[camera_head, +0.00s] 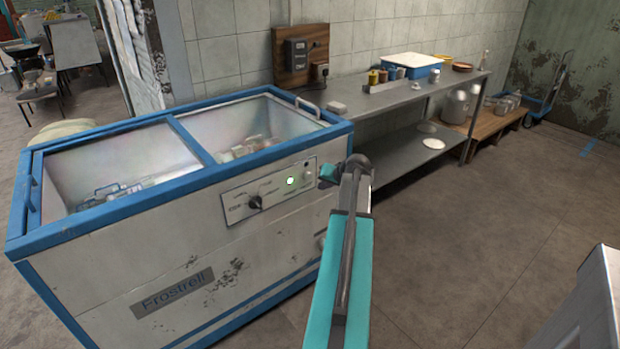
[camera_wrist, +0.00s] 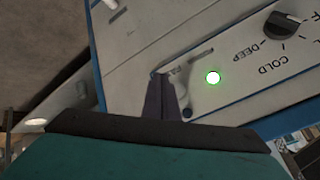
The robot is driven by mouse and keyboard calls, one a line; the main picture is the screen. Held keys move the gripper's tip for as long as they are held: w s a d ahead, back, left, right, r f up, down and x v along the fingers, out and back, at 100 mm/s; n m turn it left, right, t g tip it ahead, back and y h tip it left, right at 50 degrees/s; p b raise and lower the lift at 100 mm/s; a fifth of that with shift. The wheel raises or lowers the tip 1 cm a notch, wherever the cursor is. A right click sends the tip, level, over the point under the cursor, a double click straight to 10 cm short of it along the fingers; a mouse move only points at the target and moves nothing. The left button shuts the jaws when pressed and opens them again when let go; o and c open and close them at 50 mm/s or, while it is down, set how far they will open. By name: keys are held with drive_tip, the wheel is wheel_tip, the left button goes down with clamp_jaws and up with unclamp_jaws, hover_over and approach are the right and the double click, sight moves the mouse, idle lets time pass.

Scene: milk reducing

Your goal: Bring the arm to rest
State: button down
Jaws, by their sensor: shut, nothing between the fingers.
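My gripper (camera_wrist: 166,88) is shut and empty in the wrist view, its two dark fingers together in front of the freezer's control panel (camera_wrist: 235,80). I cannot tell whether the tips touch the panel. In the head view my teal and grey arm reaches up from the bottom centre to the right end of the control panel (camera_head: 268,192); its fingers are hard to make out there. The panel has a black knob (camera_head: 255,203), also in the wrist view (camera_wrist: 285,24), and a lit green lamp (camera_head: 292,181).
The blue-edged chest freezer (camera_head: 140,285) fills the left, with packages inside. A grey steel table (camera_head: 425,95) with a blue tub (camera_head: 411,66) and jars stands behind. A pallet (camera_head: 490,122) and a hand truck (camera_head: 545,100) are farther back.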

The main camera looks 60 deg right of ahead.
drive_tip(key=w+a+f+n+g+y, duration=0.1)
drive_tip(key=w+a+f+y, duration=0.15)
drive_tip(key=a+f, duration=0.6)
drive_tip(key=w+a+f+n+g+y, duration=0.15)
drive_tip(key=w+a+f, duration=0.3)
drive_tip(key=a, duration=0.65)
drive_tip(key=w+a+f+n+g+y, duration=0.1)
drive_tip(key=w+a+f, duration=0.2)
drive_tip(key=a+f, duration=0.6)
drive_tip(key=s+a+f+n+g, duration=0.1)
drive_tip(key=a+f, duration=0.2)
drive_tip(key=a, duration=0.4)
drive_tip(key=s+a+f+n+g+y, duration=0.1)
drive_tip(key=a+f, duration=0.2)
drive_tip(key=a, duration=0.3)
drive_tip(key=s+a+f+n+g, duration=0.1)
drive_tip(key=s+a+f, duration=0.15)
drive_tip(key=a, duration=0.45)
drive_tip(key=s+a+f+n+g+h, duration=0.1)
drive_tip(key=s+a+f+n+g, duration=0.1)
drive_tip(key=s+a, duration=0.8)
drive_tip(key=s+a+f+n+g+h+p, duration=0.1)
drive_tip(key=s+a+f+n+g, duration=0.2)
drive_tip(key=s, duration=0.9)
drive_tip(key=shift+a+f+n+g, duration=0.35)
drive_tip(key=shift+a+f+g, duration=0.6)
drive_tip(key=shift+a+f, duration=1.85)
drive_tip(key=shift+a+r, duration=0.6)
drive_tip(key=shift+r, duration=0.05)
